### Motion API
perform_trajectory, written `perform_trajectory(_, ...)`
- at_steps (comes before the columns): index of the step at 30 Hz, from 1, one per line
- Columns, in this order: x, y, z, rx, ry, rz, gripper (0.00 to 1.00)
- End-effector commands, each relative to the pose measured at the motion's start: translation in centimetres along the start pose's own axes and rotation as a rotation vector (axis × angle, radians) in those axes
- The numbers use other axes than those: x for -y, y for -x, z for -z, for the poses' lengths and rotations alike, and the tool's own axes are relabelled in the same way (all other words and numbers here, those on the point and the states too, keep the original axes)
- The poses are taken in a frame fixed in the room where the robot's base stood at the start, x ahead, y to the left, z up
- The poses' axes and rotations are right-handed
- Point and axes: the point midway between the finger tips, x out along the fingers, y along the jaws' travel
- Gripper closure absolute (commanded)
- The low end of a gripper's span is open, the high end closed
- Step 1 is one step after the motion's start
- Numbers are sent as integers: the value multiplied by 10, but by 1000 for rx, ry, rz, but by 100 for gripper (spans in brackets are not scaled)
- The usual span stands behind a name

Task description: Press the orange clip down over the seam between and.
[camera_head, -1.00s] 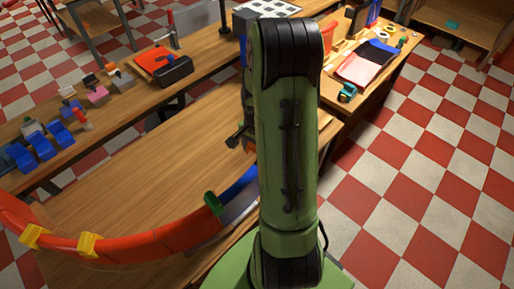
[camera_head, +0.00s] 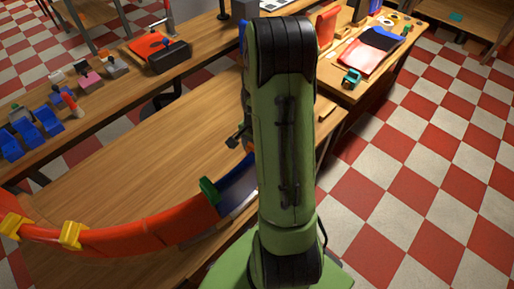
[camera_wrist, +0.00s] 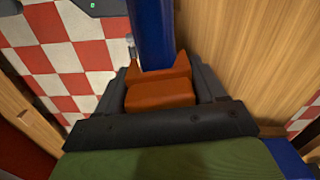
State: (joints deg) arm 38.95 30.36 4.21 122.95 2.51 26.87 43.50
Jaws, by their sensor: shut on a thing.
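The orange clip (camera_wrist: 160,93) is held between the dark fingers of my gripper (camera_wrist: 163,88) in the wrist view. The gripper is shut on it. A blue ring segment (camera_wrist: 154,35) runs straight away beyond the clip. The clip's far edge overlaps the segment in the picture, but I cannot tell whether they touch. In the head view, a curved red ring section (camera_head: 130,238) carries yellow clips (camera_head: 71,235) and a green clip (camera_head: 208,190) where it meets a blue section (camera_head: 237,178). My arm hides most of the gripper and the clip there.
The wooden table (camera_head: 130,165) is largely bare inside the arc. A back bench holds blue blocks (camera_head: 45,121), an orange mat (camera_head: 150,46) and a black case (camera_head: 170,57). Checkered floor is open at right.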

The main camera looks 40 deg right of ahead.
Motion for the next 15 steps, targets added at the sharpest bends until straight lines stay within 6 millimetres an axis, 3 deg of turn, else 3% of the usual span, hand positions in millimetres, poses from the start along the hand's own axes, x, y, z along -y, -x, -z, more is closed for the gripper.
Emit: perform_trajectory(15, 0, -2, 0, 0, 0, -1, 60)
